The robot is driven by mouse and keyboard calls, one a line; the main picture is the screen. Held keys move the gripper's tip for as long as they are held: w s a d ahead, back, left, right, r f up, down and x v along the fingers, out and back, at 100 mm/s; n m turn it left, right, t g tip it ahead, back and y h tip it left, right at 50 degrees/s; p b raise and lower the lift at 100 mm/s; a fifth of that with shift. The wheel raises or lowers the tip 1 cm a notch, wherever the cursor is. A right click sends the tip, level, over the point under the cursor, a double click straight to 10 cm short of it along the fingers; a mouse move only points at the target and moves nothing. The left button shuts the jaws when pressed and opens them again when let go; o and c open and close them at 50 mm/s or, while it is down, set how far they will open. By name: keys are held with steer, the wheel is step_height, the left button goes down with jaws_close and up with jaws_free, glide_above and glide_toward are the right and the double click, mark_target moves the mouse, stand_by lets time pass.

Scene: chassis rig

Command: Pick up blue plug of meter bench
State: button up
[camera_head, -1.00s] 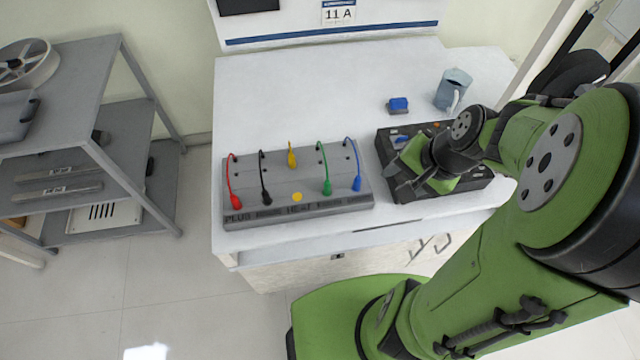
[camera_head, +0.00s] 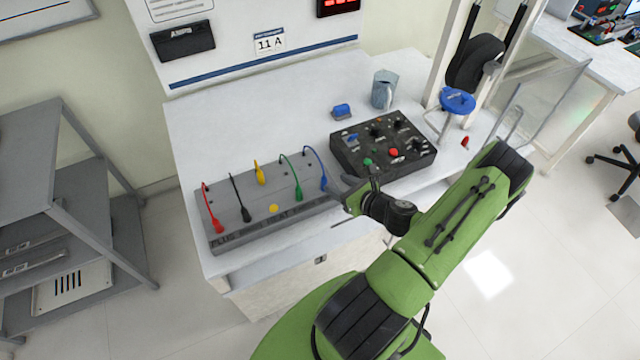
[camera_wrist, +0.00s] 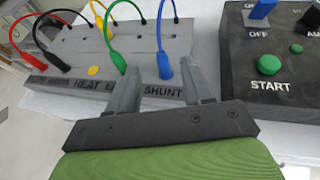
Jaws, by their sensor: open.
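The blue plug (camera_head: 323,184) with its blue cable stands at the right end of the grey plug board (camera_head: 222,229). In the wrist view the blue plug (camera_wrist: 165,68) sits upright in the board, a little beyond the fingertips and between their lines. My gripper (camera_head: 350,189) is just right of the board's right end, low near the front. In the wrist view my gripper (camera_wrist: 164,72) has its two fingers apart and nothing held between them. The left finger lies in front of the board face. I cannot tell whether it touches it.
Green (camera_head: 298,194), yellow (camera_head: 260,178), black (camera_head: 245,214) and red (camera_head: 218,227) plugs stand left of the blue one. A black control box (camera_head: 358,163) with knobs is close on the right.

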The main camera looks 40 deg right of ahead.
mark_target(325, 177)
steer(key=x, duration=0.9)
steer(key=shift+w+d+f, duration=0.1)
jaws_close()
